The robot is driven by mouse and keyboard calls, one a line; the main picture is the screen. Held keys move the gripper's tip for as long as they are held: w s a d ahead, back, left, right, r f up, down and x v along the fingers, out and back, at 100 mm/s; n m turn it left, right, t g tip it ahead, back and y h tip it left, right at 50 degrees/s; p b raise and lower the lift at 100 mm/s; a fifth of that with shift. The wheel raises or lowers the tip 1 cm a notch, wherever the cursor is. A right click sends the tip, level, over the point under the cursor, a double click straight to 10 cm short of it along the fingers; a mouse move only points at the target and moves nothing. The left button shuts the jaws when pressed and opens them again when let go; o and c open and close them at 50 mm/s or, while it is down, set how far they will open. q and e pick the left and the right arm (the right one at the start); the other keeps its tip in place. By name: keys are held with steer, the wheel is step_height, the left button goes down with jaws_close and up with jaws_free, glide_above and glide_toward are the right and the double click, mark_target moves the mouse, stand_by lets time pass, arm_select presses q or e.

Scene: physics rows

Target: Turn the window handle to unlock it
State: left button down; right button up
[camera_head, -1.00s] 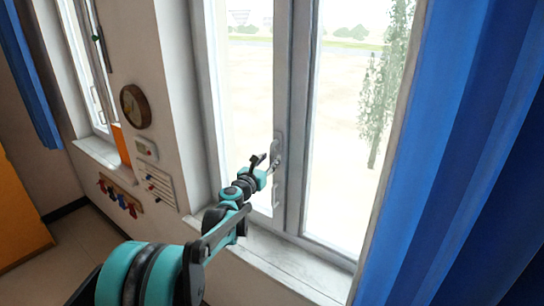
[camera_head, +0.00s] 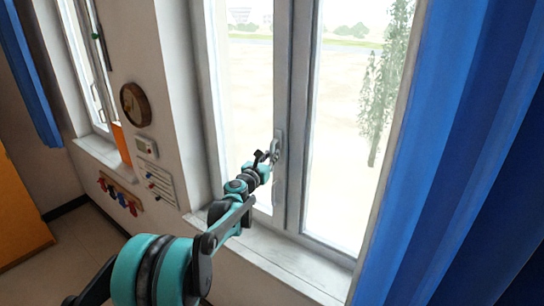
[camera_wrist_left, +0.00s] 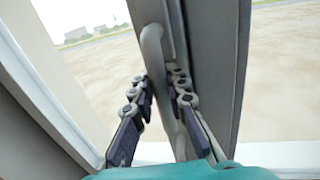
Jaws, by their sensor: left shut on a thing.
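The window handle (camera_head: 278,139) is a light grey lever on the middle frame post of the window. In the left wrist view the handle (camera_wrist_left: 152,45) has a curved neck at the top and its bar runs down between my fingers. My left gripper (camera_head: 267,156) is at the handle, shut on its bar. In the left wrist view the left gripper (camera_wrist_left: 161,85) has one finger on each side of the bar. The fingers and wrist hide part of the handle in the head view. My right gripper is not in view.
The white sill (camera_head: 285,266) runs below the window. A blue curtain (camera_head: 455,150) hangs on the right. A round clock (camera_head: 135,105), small wall panels and a hook rack (camera_head: 120,195) are on the wall to the left.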

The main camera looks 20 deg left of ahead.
arm_select(q)
steer(key=a+r+m+h+b, duration=0.1)
steer(key=a+r+m+h, duration=0.1)
steer(key=m, duration=0.8)
steer(key=w+a+r+m+t+h+b, duration=0.1)
steer(key=a+r+m+h+b, duration=0.1)
steer(key=m, duration=0.8)
steer(key=shift+w+a+r, duration=0.2)
steer(key=shift+w+r, duration=0.1)
steer(key=shift+r, duration=0.05)
steer(key=c, duration=1.5)
jaws_free()
